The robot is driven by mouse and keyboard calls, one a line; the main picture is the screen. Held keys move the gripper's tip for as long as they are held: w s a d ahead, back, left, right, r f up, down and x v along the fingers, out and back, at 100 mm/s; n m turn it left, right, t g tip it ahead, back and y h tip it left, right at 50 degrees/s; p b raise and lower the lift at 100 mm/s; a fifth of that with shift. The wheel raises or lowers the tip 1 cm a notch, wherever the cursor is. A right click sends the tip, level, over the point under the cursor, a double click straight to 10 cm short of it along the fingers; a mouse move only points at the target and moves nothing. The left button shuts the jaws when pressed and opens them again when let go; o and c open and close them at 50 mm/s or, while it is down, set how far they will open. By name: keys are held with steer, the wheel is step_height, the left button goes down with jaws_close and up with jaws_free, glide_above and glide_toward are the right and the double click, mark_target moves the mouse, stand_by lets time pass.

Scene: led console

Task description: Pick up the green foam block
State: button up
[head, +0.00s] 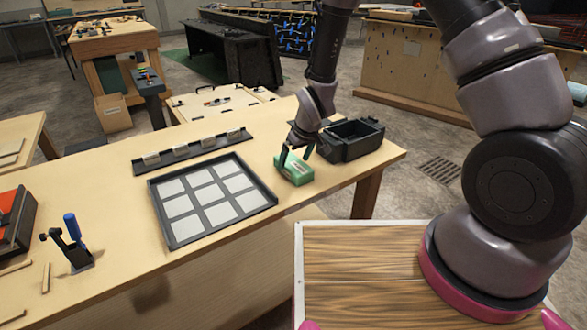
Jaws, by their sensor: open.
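The green foam block (294,171) lies on the wooden table, to the right of the black tray with white squares. It is a small light-green box with a darker patch on its top. My gripper (296,159) is directly above it, pointing down, with its two dark fingers apart. One finger is at the block's left side and the other near its far right side. The fingertips look very close to the block; I cannot tell whether they touch it. Part of the block's top is hidden by the gripper.
A black tray with white squares (264,198) lies left of the block. A dark open bin (352,148) stands close on the right. Behind the tray is a black rail (180,157) with small pieces. A clamp-like stand with a blue handle (72,243) is at the left.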

steer(key=shift+x, duration=1.35)
steer(key=c, duration=1.3)
